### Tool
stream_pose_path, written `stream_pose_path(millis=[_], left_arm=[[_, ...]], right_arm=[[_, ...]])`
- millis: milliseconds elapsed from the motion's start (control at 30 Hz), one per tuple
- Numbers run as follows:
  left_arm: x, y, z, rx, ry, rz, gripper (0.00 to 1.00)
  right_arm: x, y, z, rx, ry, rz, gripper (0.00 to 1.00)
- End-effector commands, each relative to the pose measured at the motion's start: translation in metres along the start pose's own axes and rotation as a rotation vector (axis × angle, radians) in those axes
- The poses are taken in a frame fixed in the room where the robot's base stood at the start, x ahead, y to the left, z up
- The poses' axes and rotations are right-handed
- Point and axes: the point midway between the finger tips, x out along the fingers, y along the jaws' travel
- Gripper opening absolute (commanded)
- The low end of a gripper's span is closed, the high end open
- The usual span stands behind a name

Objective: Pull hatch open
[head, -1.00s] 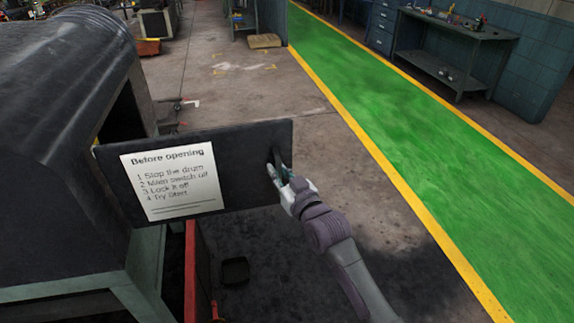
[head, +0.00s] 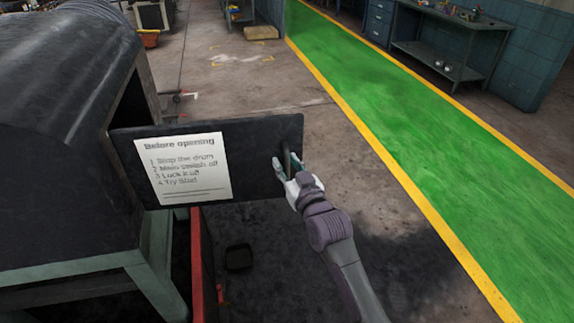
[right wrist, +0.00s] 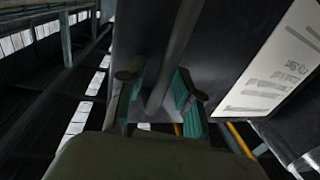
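The hatch (head: 255,180) is a dark flat panel with a white "Before opening" notice (head: 184,168). It stands swung out from the opening in the dark drum housing at the left. An upright bar handle (head: 286,158) sits near its right end. My right gripper (head: 286,164) is at this handle. In the right wrist view the handle bar (right wrist: 172,60) runs between the two teal-padded fingers (right wrist: 158,95), which stand apart with gaps beside the bar. The fingers are open around the handle, not clamped on it. My left gripper is out of view.
The domed drum housing (head: 60,80) fills the left, on a grey-green frame (head: 75,265) with a red part (head: 197,255) beside it. A small dark tray (head: 238,257) lies on the floor below the hatch. A clear green walkway (head: 400,120) runs at the right.

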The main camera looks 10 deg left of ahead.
Motion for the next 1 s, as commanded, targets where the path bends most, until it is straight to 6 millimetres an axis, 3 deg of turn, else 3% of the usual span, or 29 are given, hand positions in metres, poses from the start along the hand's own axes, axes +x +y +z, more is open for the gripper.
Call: stream_pose_path(millis=[400,800,1000], left_arm=[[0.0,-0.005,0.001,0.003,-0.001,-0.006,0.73],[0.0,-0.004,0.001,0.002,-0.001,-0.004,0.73],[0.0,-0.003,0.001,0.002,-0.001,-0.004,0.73]], right_arm=[[-0.009,0.0,0.003,0.001,-0.004,0.0,0.39],[-0.088,0.0,0.002,0.001,-0.005,-0.001,0.39],[-0.114,0.0,0.002,0.002,-0.003,0.0,0.39]])
